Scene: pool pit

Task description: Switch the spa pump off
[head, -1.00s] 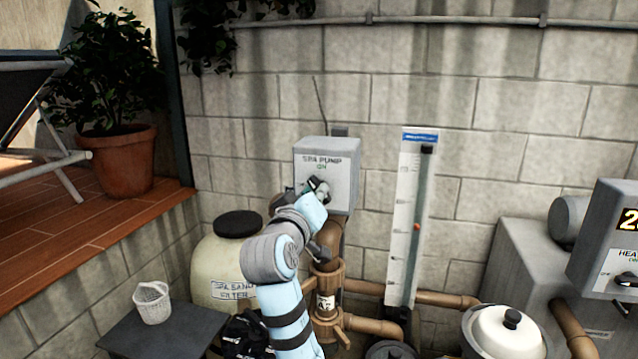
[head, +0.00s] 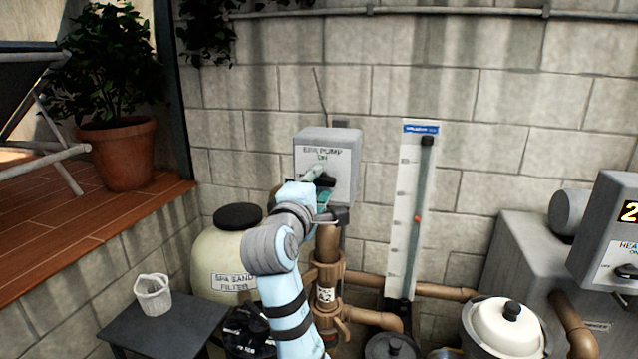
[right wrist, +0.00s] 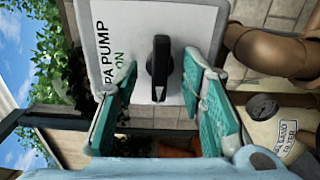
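The spa pump box (head: 343,150) is a grey wall-mounted box with a light front panel, lettered SPA PUMP with a green ON below. Its black rotary knob (right wrist: 159,68) shows in the right wrist view, its long side running up and down in that picture, parallel to the lettering. My right gripper (head: 322,180) is in front of the panel and covers much of the knob in the head view. Its teal fingers (right wrist: 160,85) are open, one on each side of the knob, with visible gaps. Whether the fingertips touch the panel is unclear. My left gripper is not in view.
Brown pipes (head: 328,245) run below the box, beside a white gauge (head: 408,220). A sand filter tank (head: 215,262) and a small table (head: 165,325) with a white basket (head: 153,295) stand left. A heater box (head: 615,235) is at right.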

